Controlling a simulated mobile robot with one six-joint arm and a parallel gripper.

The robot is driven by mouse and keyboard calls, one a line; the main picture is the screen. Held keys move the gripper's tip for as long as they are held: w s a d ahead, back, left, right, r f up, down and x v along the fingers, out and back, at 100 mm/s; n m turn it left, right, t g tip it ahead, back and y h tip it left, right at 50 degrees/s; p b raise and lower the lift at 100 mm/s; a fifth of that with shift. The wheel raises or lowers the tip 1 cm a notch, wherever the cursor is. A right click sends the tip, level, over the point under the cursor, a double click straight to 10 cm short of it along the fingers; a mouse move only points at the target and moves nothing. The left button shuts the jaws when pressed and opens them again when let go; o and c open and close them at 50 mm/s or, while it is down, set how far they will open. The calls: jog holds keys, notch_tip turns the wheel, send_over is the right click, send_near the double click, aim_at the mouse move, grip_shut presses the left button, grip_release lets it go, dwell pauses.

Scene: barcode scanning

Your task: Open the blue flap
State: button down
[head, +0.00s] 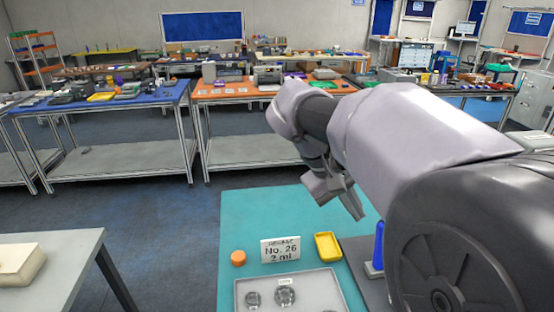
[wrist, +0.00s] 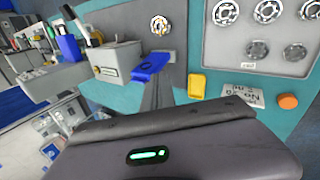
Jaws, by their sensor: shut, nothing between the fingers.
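A second blue piece (wrist: 68,46) stands on a grey device further left, so I cannot be sure which is the flap. In the head view one upright blue piece (head: 378,243) shows at the right of the teal table, partly hidden by my arm. My gripper (head: 352,203) is shut and empty above the table's far part, apart from the blue piece. In the wrist view its dark body fills the bottom.
On the teal table (head: 235,215) are a yellow tray (head: 327,246), an orange cap (head: 238,258), a "No. 26 2 ml" card (head: 281,249) and a grey tray (head: 245,283) with round metal parts. A grey table (head: 75,250) stands left; floor lies between.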

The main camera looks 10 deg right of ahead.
jog(key=w+d+f+g+h+b, duration=0.1)
jog(key=w+d+f+g+h, duration=0.15)
jog(key=w, duration=0.45)
jog(key=w+d+f+g+h, duration=0.1)
jog(key=w+d+f+h, duration=0.2)
jog(key=w, duration=0.4)
jog(key=w+a+f+m+g+h+b, duration=0.1)
jog(key=w+f+h, duration=0.15)
jog(key=f, duration=0.35)
jog(key=w+f+m+g+h+b, duration=0.1)
jog(key=w+f+g+h, duration=0.15)
jog(key=f, duration=0.25)
jog(key=s+d+t+b, duration=0.1)
jog(key=s+d+b, duration=0.1)
jog(key=s+d, duration=0.6)
jog(key=shift+d+r+h, duration=0.3)
jog(key=shift+r+h, duration=0.1)
jog(key=shift+h, duration=0.05)
